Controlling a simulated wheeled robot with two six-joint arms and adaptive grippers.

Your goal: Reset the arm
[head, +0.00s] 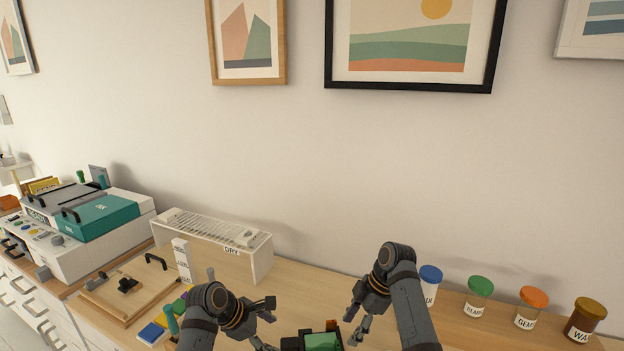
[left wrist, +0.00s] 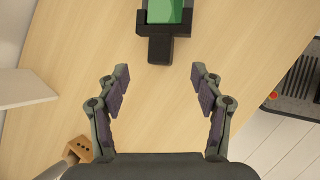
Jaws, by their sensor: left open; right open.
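My right gripper (head: 357,320) is over the desk right of centre in the head view, its dark fingers apart and empty. My left gripper (head: 268,327) is left of it, low in the head view. In the left wrist view my left gripper (left wrist: 160,85) is open, with bare wooden desk between its fingers. A dark holder with a green block (head: 322,341) lies between the two grippers at the bottom edge of the head view. It also shows at the top of the left wrist view (left wrist: 167,12), just beyond the left fingertips and apart from them.
A white rack marked DRY (head: 262,258) stands at the back. Jars with blue (head: 430,273), green (head: 480,286), orange (head: 534,297) and brown (head: 590,308) lids line the right. A wooden board (head: 112,297) and teal box (head: 100,218) are left. The desk's back middle is clear.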

